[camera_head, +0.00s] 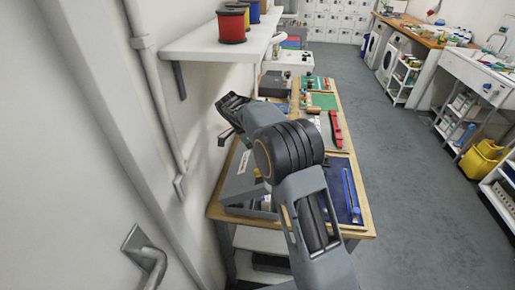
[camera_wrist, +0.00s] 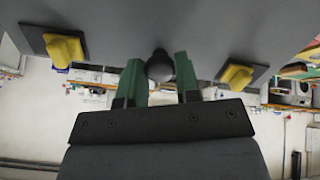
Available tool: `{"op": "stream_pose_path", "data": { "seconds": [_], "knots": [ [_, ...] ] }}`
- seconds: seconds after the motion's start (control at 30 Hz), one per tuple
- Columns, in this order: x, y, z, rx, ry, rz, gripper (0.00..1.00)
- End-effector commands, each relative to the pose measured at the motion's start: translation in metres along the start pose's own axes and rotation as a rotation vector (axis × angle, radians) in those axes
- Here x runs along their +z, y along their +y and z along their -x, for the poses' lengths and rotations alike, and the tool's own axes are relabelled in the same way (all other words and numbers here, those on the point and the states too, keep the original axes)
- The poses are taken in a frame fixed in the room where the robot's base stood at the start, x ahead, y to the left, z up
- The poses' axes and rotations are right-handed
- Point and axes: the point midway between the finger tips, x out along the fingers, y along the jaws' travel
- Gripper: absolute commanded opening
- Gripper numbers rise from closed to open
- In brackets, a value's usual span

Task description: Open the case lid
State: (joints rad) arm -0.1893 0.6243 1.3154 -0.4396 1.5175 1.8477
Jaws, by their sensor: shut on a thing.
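The grey case (camera_head: 236,187) stands on the near left part of the wooden workbench, partly hidden behind my arm in the head view. Its lid looks tilted up, with small things showing below it, but the angle is hard to tell. In the wrist view the grey case surface (camera_wrist: 205,22) fills the top. It carries a yellow latch (camera_wrist: 66,47) at left and another yellow latch (camera_wrist: 236,75) at right. Between them is a dark round knob (camera_wrist: 160,68). My gripper (camera_wrist: 160,63) has its green fingers on either side of the knob, shut on it.
A blue mat (camera_head: 341,180) lies on the workbench (camera_head: 362,218) right of the case. A red tool (camera_head: 336,130) and a green mat (camera_head: 324,101) lie farther back. A white wall shelf (camera_head: 215,42) with coloured spools overhangs at left.

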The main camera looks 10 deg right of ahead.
Motion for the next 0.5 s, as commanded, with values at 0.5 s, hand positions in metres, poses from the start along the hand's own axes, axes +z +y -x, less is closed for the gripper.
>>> {"op": "stream_pose_path", "data": {
  "seconds": [0.5],
  "knots": [
    [0.0025, -0.0030, 0.0099, -0.007, -0.009, -0.009, 0.00]
  ]
}}
